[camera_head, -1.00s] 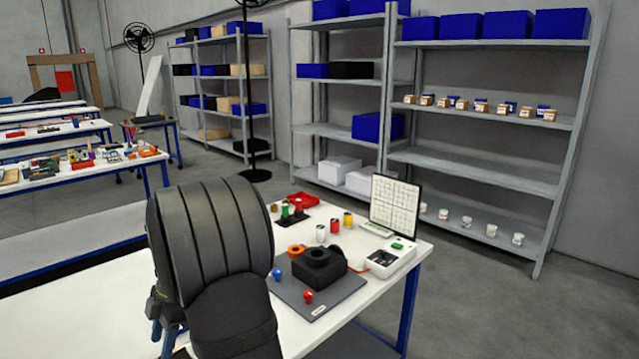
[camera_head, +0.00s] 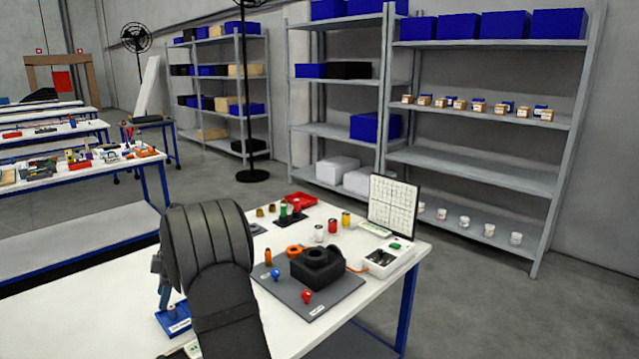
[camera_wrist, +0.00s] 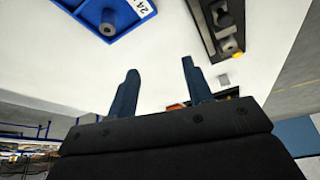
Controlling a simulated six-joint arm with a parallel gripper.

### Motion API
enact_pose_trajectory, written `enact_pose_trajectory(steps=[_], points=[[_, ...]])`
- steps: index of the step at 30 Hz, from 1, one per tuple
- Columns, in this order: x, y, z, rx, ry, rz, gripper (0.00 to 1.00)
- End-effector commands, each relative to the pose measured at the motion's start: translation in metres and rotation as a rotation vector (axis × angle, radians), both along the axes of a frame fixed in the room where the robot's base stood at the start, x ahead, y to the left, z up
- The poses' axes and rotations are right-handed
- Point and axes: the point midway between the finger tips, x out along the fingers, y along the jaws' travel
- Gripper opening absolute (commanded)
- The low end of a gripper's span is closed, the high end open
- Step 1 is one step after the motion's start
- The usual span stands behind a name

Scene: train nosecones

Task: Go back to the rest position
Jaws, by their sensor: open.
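My gripper (camera_wrist: 158,88) is open in the wrist view, with its two dark blue fingers apart and nothing between them. Beyond the fingertips is the bare white table top (camera_wrist: 165,55). In the head view my dark arm hides much of the gripper, and a bluish finger (camera_head: 164,292) shows at its left, above or near a blue tray (camera_head: 175,318) on the table.
A grey board (camera_head: 325,302) holds a black block (camera_head: 318,268), with a blue knob (camera_head: 275,274) and a red knob (camera_head: 306,296) beside it. A white box (camera_head: 388,258) and a monitor (camera_head: 393,205) stand at the right. Several coloured cylinders stand behind the board.

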Motion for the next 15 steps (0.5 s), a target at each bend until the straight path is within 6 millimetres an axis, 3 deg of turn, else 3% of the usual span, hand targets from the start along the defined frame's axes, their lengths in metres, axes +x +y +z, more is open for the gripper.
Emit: enact_pose_trajectory(steps=[7, 15], points=[[0.034, 0.025, -0.008, 0.006, 0.004, -0.092, 0.47], [0.022, 0.072, -0.036, 0.004, 0.005, -0.09, 0.47]])
